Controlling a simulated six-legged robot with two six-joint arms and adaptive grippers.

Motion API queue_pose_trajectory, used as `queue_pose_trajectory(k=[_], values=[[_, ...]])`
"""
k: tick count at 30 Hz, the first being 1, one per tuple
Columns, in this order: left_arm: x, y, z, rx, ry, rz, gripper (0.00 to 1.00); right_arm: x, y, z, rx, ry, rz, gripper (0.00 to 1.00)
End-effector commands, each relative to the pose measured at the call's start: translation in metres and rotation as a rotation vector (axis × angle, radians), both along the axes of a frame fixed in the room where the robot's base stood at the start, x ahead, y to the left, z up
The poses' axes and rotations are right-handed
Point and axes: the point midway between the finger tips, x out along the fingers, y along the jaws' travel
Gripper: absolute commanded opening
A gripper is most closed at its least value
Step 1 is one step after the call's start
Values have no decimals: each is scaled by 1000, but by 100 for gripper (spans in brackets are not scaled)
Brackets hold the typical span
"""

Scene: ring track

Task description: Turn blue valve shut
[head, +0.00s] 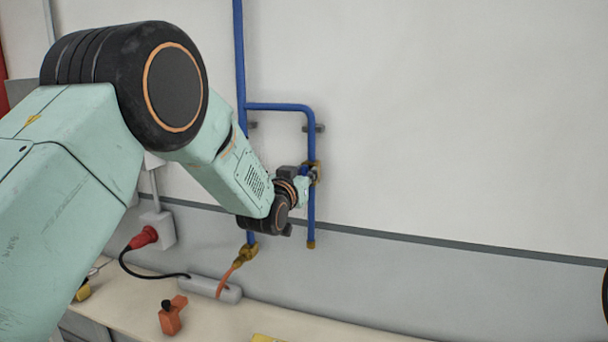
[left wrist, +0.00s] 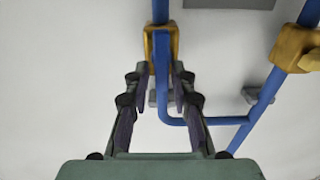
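In the head view, the valve (head: 316,168) is a brass fitting on the right-hand, shorter blue pipe, with a bit of blue at its front. My left gripper (head: 308,178) is right at it, partly hidden by its own wrist. In the left wrist view, the brass valve (left wrist: 162,42) has a narrow blue part along its middle. The fingertips of my left gripper (left wrist: 160,70) are apart, one on each side of the valve's near end. I cannot tell whether they touch it. My right gripper is not in view.
A tall blue pipe (head: 240,60) runs beside the valve's branch, with a brass fitting (head: 246,252) low down; in the left wrist view a brass fitting (left wrist: 292,48) sits on it. Below are a bench (head: 125,305), an orange object (head: 172,315) and a red plug (head: 144,237). The right wall is clear.

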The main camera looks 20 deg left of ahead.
Motion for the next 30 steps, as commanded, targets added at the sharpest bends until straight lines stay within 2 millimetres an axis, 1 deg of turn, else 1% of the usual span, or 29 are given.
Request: queue_pose_trajectory(k=[1, 7, 22, 26, 30], values=[[0, 0, 0, 0, 0, -1, 17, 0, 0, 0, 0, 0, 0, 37], [0, 0, 0, 0, 1, 0, 0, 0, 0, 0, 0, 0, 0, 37], [-1, 0, -2, -23, 6, 0, 0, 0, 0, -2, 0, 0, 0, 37], [-1, 1, -3, -74, 7, 0, 0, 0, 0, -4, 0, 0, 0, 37], [-1, 3, -4, -166, 13, 0, 0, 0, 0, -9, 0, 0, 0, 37]])
